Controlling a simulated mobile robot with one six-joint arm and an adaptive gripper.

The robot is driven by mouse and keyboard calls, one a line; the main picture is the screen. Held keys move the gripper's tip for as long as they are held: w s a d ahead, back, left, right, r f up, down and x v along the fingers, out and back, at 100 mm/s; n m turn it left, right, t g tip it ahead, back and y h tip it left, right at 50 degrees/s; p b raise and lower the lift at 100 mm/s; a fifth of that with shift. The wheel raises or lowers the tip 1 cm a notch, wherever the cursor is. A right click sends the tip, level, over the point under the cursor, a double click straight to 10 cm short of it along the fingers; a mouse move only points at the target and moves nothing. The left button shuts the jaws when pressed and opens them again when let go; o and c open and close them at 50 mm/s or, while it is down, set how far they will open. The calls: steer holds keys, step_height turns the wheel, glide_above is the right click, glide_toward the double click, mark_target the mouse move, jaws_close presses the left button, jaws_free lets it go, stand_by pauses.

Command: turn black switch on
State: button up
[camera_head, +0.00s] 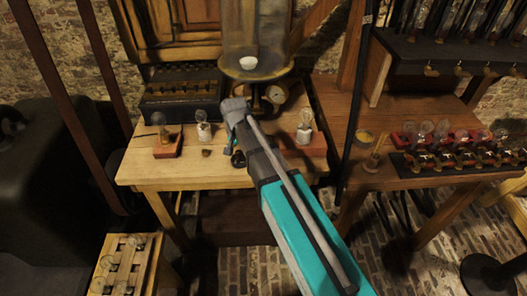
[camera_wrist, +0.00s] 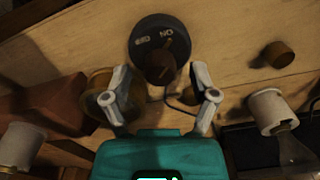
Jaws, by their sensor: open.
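The black switch (camera_wrist: 149,27) is a round dark disc with a dark knob (camera_wrist: 160,68) on its near side. Its white lettering appears upside down in the wrist view, with ON at the right and OFF at the left. I cannot tell clearly which mark the knob points to. My gripper (camera_wrist: 160,74) is open, with one finger on each side of the knob and a gap on both sides. In the head view the switch (camera_head: 238,159) is a small dark shape on the wooden table (camera_head: 190,177), partly hidden by my gripper (camera_head: 229,147).
A small brown knob-like piece (camera_wrist: 277,55) stands right of the switch in the wrist view, with a white socket (camera_wrist: 268,110) below it. Bulbs on bases stand on both sides of my arm; one right bulb (camera_head: 305,127) is close. A glass jar (camera_head: 255,35) stands behind.

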mark_target(238, 152)
steer(key=shift+n, duration=0.6)
steer(key=n, duration=0.3)
steer(key=shift+n, duration=0.3)
steer(key=n, duration=0.8)
steer(key=shift+n, duration=0.3)
steer(key=n, duration=0.4)
step_height(238, 152, up, 14)
steer(key=p, duration=1.4)
steer(key=s+d+f+m+b, duration=0.2)
steer(key=s+d+m, duration=0.4)
steer(key=d, duration=0.3)
steer(key=s+d+f+m+b, duration=0.2)
steer(key=s+d+m, duration=0.5)
steer(key=d, duration=0.3)
steer(key=shift+s+d+m, duration=0.15)
steer(key=shift+s+m, duration=0.05)
steer(key=shift+m, duration=0.4)
